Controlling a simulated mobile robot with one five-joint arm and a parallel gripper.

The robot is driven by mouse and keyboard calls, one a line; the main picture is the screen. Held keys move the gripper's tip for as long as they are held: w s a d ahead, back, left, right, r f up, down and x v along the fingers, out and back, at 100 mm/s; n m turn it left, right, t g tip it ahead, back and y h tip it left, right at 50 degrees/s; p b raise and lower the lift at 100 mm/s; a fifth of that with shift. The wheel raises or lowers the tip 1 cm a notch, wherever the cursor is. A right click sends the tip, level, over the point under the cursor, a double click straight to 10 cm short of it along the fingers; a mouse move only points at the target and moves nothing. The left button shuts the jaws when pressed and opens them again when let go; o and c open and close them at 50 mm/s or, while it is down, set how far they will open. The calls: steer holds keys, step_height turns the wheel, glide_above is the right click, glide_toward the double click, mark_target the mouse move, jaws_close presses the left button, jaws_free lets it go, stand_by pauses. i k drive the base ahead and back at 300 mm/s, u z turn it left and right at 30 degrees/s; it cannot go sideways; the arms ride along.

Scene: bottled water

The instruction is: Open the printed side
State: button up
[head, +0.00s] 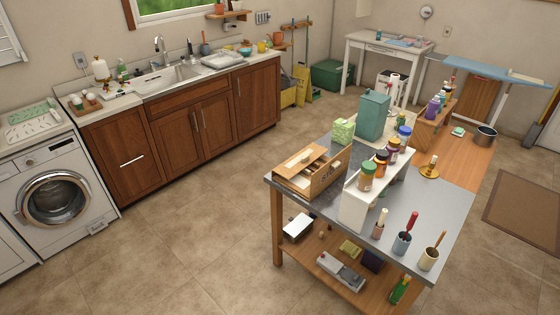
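A light wooden box (325,180) stands at the left end of the metal-topped worktable. Dark printed letters show on its front right face, too small to read fully. On its left side is a lower, open-looking part with pale contents. I cannot tell whether the printed side is a door, a drawer or a fixed panel. My gripper is not in view.
A white rack with jars (357,200) stands close to the right of the box. A green crumpled-looking block (344,131) and a teal canister (372,115) stand behind it. Open tiled floor (190,235) lies left of the worktable.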

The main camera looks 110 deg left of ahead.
mark_target(327, 170)
steer(key=u, duration=1)
steer(key=k, duration=0.25)
steer(key=u, duration=1.95)
steer(key=i, duration=1.05)
steer(key=u, duration=0.35)
steer(key=k, duration=0.6)
steer(key=u, duration=0.6)
steer(key=i, duration=0.65)
steer(key=u, duration=0.6)
steer(key=i, duration=0.5)
steer(key=u, duration=0.25)
